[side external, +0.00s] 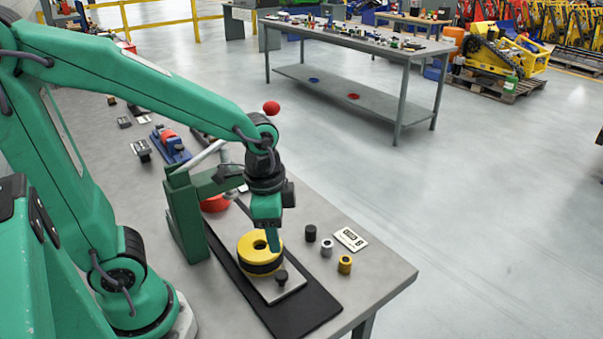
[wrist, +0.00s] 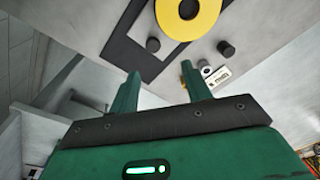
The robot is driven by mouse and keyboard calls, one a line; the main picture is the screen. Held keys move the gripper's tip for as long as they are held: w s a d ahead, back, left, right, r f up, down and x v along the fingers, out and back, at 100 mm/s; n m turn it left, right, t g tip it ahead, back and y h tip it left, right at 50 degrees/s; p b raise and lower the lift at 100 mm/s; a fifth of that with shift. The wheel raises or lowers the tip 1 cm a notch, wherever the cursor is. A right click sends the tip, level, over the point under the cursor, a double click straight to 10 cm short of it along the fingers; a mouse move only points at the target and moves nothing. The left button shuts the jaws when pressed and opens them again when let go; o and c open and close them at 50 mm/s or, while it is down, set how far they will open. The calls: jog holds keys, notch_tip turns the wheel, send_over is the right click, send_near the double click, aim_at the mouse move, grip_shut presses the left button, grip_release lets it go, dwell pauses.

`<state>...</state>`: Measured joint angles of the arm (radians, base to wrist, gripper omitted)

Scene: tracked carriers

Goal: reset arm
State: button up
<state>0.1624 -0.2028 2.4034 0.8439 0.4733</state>
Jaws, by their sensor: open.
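My gripper (side external: 273,244) points down above the workbench, and its fingers overlap the yellow ring in the side view. In the wrist view my gripper (wrist: 160,72) has its two green fingers spread apart with nothing between them. The yellow ring (side external: 246,242) lies on a black disc on a light metal plate (side external: 290,293), with a small black knob (side external: 282,276) near the plate's corner. The ring also shows at the top of the wrist view (wrist: 204,20), cut by the frame edge. Whether a finger touches the ring I cannot tell.
A black mat (side external: 305,318) lies under the plate. A black cylinder (side external: 310,233), a silver cylinder (side external: 327,248), a yellow cylinder (side external: 345,264) and a white label (side external: 351,239) stand or lie to the right. A green lever press (side external: 184,215) stands close left of my gripper.

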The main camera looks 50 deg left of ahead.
jog(key=s+a+r+n+t, duration=0.4)
jog(key=r+n, duration=0.3)
jog(key=r, duration=0.2)
jog(key=shift+s+a+r, duration=0.2)
jog(key=shift+r, duration=0.15)
dwell(1.3)
